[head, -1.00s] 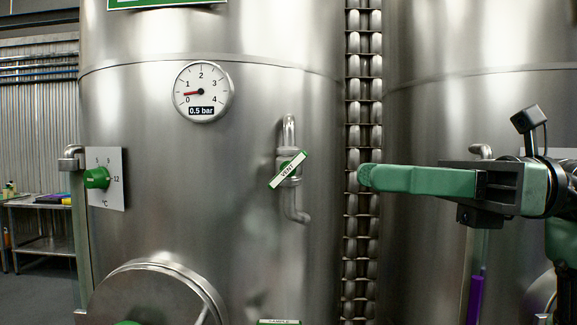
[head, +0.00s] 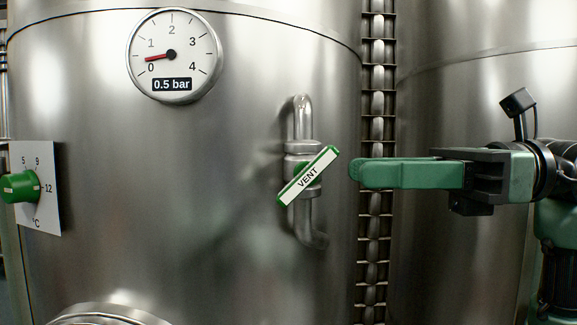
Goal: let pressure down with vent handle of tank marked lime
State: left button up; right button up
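The vent handle (head: 308,176) is a green bar with a white face marked VENT. It sits at a slant, upper right to lower left, on a bent metal pipe (head: 302,115) on the front of a steel tank (head: 220,215). The tank's name plate is out of view now. The gauge (head: 171,56) reads 0.5 bar, its red needle between 0 and 1. My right gripper (head: 356,172) is just right of the handle in the picture, apart from it, pointing left. Its green fingers are seen side-on, one hiding the other. My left gripper is out of view.
A temperature plate (head: 45,205) with a green knob (head: 20,186) is at the left. A round hatch (head: 105,316) shows at the bottom left. A chain-like column (head: 376,75) stands between this tank and another steel tank (head: 450,90) at right.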

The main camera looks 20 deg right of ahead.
aim_at(327, 147)
jog(key=x, duration=0.2)
jog(key=p+x, duration=0.1)
jog(key=x, duration=0.1)
jog(key=p+x, duration=0.1)
jog(key=x, duration=0.2)
jog(key=shift+s+a+r, duration=0.1)
jog(key=shift+s+a, duration=0.05)
jog(key=shift+s, duration=0.1)
jog(key=shift+w+a, duration=0.1)
jog(key=shift+a, duration=0.1)
grip_shut()
jog(key=shift+r+p, duration=0.1)
jog(key=shift+p, duration=0.45)
jog(key=g+h+p, duration=0.1)
jog(key=h+p, duration=0.2)
jog(key=p, duration=0.3)
jog(key=g+h+p, duration=0.1)
jog(key=h+p, duration=0.3)
jog(key=p, duration=0.2)
jog(key=shift+a+r, duration=0.2)
pick_arm(q)
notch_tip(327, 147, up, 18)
jog(key=p, duration=0.2)
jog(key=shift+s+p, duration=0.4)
pick_arm(e)
jog(key=shift+f+g+h, duration=0.3)
jog(key=shift+f+h, duration=0.05)
jog(key=shift+h, duration=0.65)
